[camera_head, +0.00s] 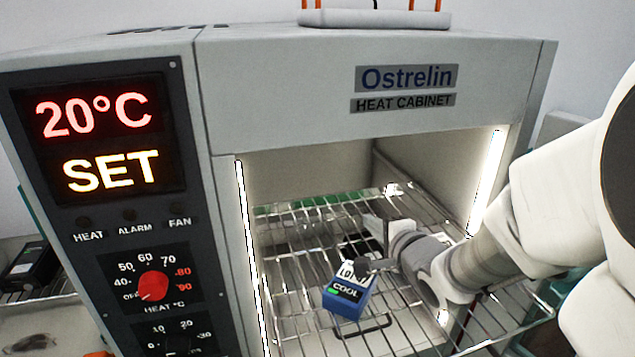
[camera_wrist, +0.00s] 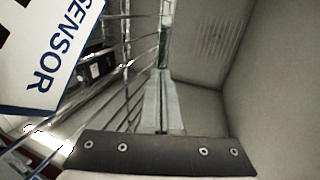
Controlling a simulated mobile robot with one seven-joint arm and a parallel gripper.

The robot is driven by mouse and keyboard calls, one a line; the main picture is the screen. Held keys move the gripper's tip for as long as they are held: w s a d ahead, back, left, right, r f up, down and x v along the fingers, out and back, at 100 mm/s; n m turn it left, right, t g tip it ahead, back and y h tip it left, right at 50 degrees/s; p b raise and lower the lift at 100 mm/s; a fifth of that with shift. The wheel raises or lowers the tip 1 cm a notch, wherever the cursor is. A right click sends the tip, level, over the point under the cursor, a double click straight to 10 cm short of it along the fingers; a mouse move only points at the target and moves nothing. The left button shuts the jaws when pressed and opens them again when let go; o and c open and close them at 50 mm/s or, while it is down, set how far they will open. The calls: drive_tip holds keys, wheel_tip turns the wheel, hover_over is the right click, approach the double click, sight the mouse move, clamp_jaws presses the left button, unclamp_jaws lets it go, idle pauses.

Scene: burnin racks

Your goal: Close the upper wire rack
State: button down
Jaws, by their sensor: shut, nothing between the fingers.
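The upper wire rack (camera_head: 365,328) sits in the open heat cabinet (camera_head: 400,110) and reaches out past its front opening, with a wire handle loop near the front. It looks partly pulled out. A small blue box (camera_head: 345,306) with a COOL label stands on it. My gripper (camera_head: 374,222) is inside the opening, above the rack and behind the blue box. Its fingers are together and empty. In the wrist view the closed fingers (camera_wrist: 161,98) point toward the cabinet's back, with rack wires (camera_wrist: 118,88) to their left. Whether they touch the rack is unclear.
A white SENSOR label (camera_wrist: 45,50) fills the wrist view's upper left. A green board (camera_head: 325,202) shows at the cabinet's back. The control panel (camera_head: 110,190) is on the left, and bright light strips (camera_head: 487,180) edge the opening. Another rack level shows below.

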drive_tip(key=b, duration=0.3)
approach(341, 197)
drive_tip(key=x, duration=0.5)
drive_tip(key=shift+w+f, duration=0.1)
drive_tip(key=shift+f, duration=0.2)
drive_tip(key=shift+w+a, duration=0.1)
drive_tip(key=shift+w, duration=0.5)
drive_tip(key=shift+w, duration=0.1)
